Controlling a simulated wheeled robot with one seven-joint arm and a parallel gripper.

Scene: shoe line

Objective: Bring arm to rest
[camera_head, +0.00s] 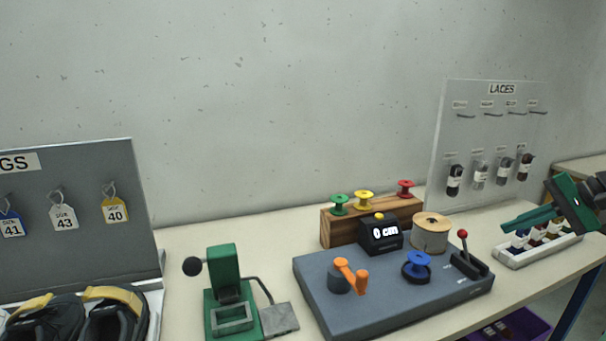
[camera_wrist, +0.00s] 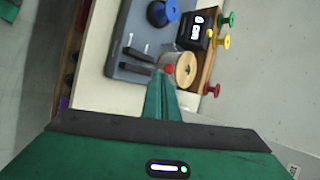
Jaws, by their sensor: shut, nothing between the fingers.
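My green gripper (camera_head: 532,217) is at the right edge of the head view, above the table near a white tray. In the wrist view its fingers (camera_wrist: 162,92) are together, with nothing visible between them. Behind the fingertips in that view are the red knob of a lever and a wooden-ended spool (camera_wrist: 186,70). I cannot tell from this view how far the fingers are from them. Most of my arm is out of view.
A grey winding station (camera_head: 330,300) with a counter (camera_head: 381,233) stands mid-table. A green press (camera_head: 230,290), shoes (camera_head: 115,315) and a tag board (camera_head: 75,215) are left. A lace board (camera_head: 490,140) and white tray (camera_head: 520,258) are right. A purple crate (camera_head: 525,325) sits below.

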